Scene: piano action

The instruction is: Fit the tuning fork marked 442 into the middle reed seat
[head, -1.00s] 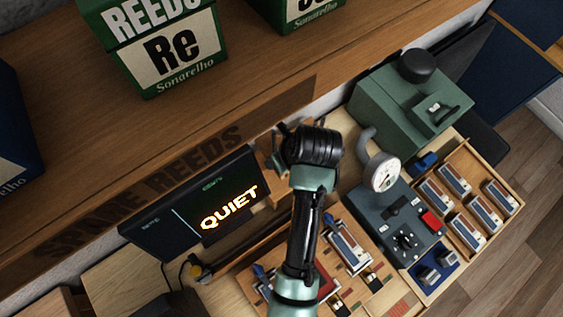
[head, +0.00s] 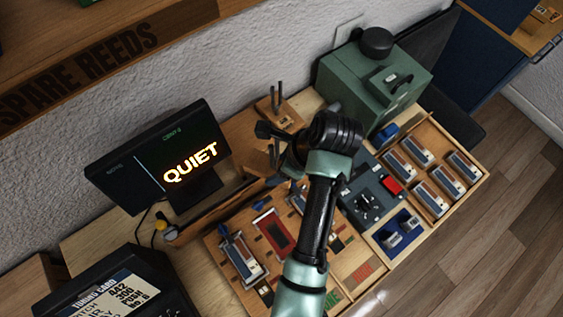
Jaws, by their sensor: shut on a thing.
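My gripper (head: 276,132) is at the end of the dark wrist, over the bench in front of the wooden fork stand (head: 260,117). It is shut on what looks like a tuning fork (head: 274,154), whose grey tines show beside the jaws; the grip is largely hidden and no mark is readable. Another pair of grey tines (head: 276,96) stands upright at the stand. The wooden reed board (head: 222,262) lies below. Its middle seat (head: 274,232) shows a dark red bed with no reed block on it. A reed block (head: 241,257) sits to its left; another (head: 297,200) is partly behind my arm.
A screen (head: 150,155) reading QUIET stands left. A tuning card (head: 110,300) is at lower left. A green machine (head: 375,85), a dark control box (head: 365,200) with a red button and a wooden tray (head: 478,180) of several reed blocks stand right.

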